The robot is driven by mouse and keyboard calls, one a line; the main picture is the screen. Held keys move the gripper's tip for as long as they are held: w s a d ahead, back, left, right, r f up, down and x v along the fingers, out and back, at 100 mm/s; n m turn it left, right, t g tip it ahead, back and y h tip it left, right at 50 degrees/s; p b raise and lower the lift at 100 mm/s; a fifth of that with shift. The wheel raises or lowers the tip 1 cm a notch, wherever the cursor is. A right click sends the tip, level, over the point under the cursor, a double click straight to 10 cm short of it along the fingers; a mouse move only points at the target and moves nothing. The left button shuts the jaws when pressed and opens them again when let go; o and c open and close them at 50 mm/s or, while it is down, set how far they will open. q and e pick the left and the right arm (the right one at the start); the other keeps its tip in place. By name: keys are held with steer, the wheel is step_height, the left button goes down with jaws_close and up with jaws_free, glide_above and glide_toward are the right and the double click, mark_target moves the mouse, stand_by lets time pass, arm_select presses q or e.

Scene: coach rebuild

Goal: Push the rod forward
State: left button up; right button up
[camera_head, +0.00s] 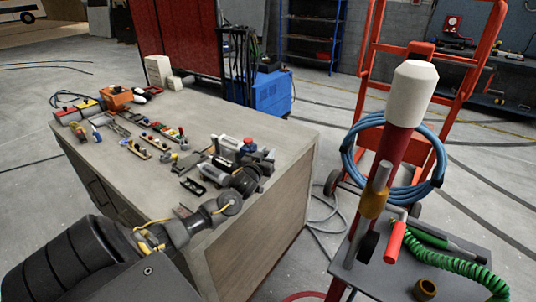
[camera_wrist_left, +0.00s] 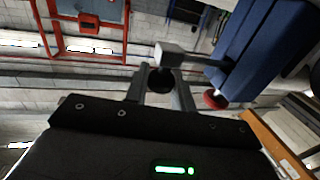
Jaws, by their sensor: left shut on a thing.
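My left arm comes in from the lower left of the head view and reaches over the right end of the workbench. My left gripper (camera_head: 262,160) is at a small device (camera_head: 232,144) with a blue and red knob near that edge. In the wrist view my left gripper (camera_wrist_left: 160,84) is shut around a dark, round-ended piece, which seems to be the rod (camera_wrist_left: 160,80). A grey square block (camera_wrist_left: 170,53) sits just beyond the fingertips, with a dark bar running right from it. My right gripper is out of view.
The grey workbench (camera_head: 230,240) carries small tools and parts at its left and middle. An orange hand truck (camera_head: 440,50) with blue hose stands behind right. At front right, a red pole with a white cap (camera_head: 413,92) rises by a dark tray (camera_head: 385,280).

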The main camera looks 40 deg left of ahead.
arm_select(q)
steer(key=shift+s+a, duration=0.15)
steer(key=shift+a, duration=1.15)
jaws_close()
steer(key=o, duration=0.7)
jaws_free()
steer(key=shift+r, duration=0.1)
steer(key=shift+c, duration=0.2)
steer(key=o, duration=0.3)
steer(key=shift+a, duration=0.1)
steer(key=b+v, duration=0.2)
steer(key=v, duration=0.9)
steer(key=shift+b, duration=0.3)
